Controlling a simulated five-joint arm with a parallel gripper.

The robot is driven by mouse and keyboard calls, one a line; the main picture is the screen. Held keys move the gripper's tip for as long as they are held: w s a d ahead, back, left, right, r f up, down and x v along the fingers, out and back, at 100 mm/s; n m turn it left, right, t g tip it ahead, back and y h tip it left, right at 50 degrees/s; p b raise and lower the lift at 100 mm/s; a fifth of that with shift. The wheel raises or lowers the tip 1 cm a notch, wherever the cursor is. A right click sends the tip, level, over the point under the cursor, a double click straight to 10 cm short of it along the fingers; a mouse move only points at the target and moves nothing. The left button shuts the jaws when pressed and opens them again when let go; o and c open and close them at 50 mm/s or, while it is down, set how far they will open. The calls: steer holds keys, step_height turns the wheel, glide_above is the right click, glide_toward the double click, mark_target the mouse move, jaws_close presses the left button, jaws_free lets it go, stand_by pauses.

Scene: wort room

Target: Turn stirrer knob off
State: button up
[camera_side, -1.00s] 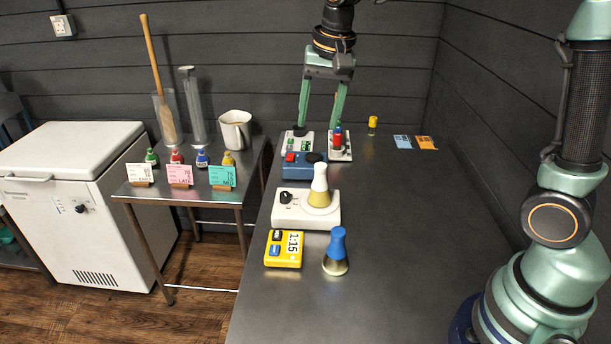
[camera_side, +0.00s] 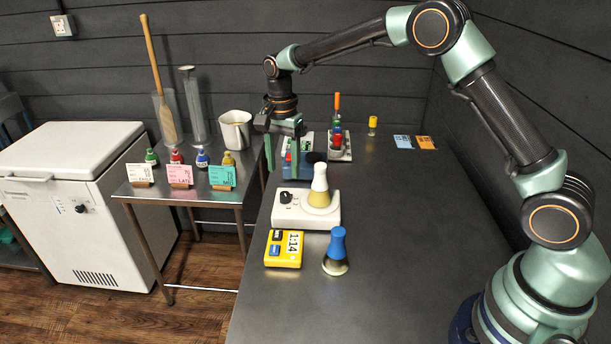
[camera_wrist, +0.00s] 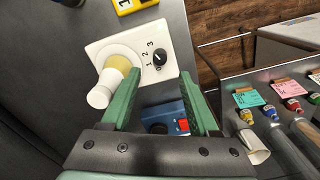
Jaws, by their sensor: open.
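The stirrer (camera_side: 300,218) is a white box on the dark bench. Its black knob (camera_side: 286,197) is on the left of its top, with printed numbers around it. The knob also shows in the wrist view (camera_wrist: 160,57); I cannot tell surely where its pointer is set. A flask (camera_side: 319,192) with a pale top and yellowish liquid stands on the stirrer, beside the knob. My gripper (camera_side: 281,168) is open and empty, pointing down behind and above the knob, apart from it. In the wrist view the knob lies just beyond the fingertips (camera_wrist: 160,78), between their lines.
A blue box (camera_wrist: 166,117) with a red switch lies behind the stirrer, under my gripper. A yellow timer (camera_side: 283,250) and a blue-topped flask (camera_side: 336,250) stand in front. A tube rack (camera_side: 340,150) stands farther back.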

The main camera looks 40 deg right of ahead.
mark_target(285, 193)
step_height(285, 193, down, 7)
steer(key=shift+f, duration=0.1)
stand_by(0.3)
jaws_close()
